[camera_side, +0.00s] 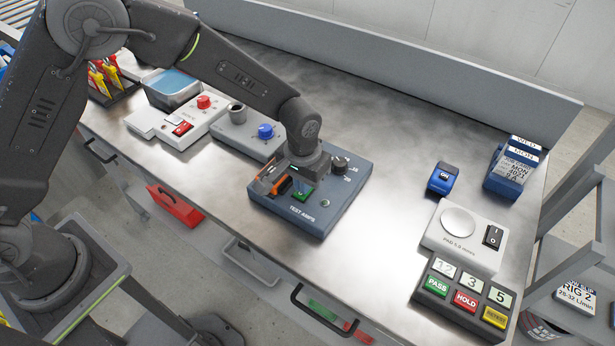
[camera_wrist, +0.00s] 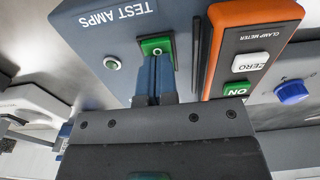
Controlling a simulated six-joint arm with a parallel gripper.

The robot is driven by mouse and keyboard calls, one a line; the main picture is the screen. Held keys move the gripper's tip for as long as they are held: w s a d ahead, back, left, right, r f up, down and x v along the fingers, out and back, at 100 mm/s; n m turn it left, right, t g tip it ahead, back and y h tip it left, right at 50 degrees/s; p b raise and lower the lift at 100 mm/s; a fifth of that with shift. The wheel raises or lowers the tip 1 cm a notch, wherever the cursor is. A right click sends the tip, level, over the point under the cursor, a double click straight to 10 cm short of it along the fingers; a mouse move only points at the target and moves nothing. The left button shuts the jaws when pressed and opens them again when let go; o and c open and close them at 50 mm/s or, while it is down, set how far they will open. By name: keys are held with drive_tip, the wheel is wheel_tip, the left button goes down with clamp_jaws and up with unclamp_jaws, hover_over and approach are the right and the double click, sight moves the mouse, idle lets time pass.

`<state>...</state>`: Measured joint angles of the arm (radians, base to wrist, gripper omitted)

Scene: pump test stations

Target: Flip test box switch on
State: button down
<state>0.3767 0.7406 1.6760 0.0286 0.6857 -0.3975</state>
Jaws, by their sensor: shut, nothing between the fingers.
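The test box (camera_side: 322,222) is a dark blue unit marked TEST AMPS on the bench; it fills the top left of the wrist view (camera_wrist: 90,22). Its green switch (camera_side: 304,194) shows in the wrist view (camera_wrist: 158,44) inside a dark frame. A small round green-ringed indicator (camera_wrist: 112,63) sits beside it. My gripper (camera_wrist: 155,72) is shut and empty, its fingertips over the near edge of the switch and hiding part of it. I cannot tell whether they touch it. In the side view my gripper (camera_side: 299,184) is low over the box.
An orange clamp meter (camera_wrist: 252,13) with ZERO and ON buttons lies close beside the switch. A black knob (camera_side: 340,164) stands on the box. A blue-knobbed unit (camera_side: 240,140) is to the left. The bench (camera_side: 385,220) is clear to the right, up to a pad (camera_side: 455,250).

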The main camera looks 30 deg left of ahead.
drive_tip(key=shift+s, duration=0.1)
wheel_tip(320, 180, up, 14)
drive_tip(key=shift+s, duration=0.25)
idle(0.4)
drive_tip(key=shift+r+t, duration=0.1)
drive_tip(key=shift+t, duration=0.5)
drive_tip(key=f, duration=0.4)
drive_tip(key=w+f, duration=0.1)
drive_tip(key=f, duration=0.4)
drive_tip(key=w+f, duration=0.1)
drive_tip(key=f, duration=0.4)
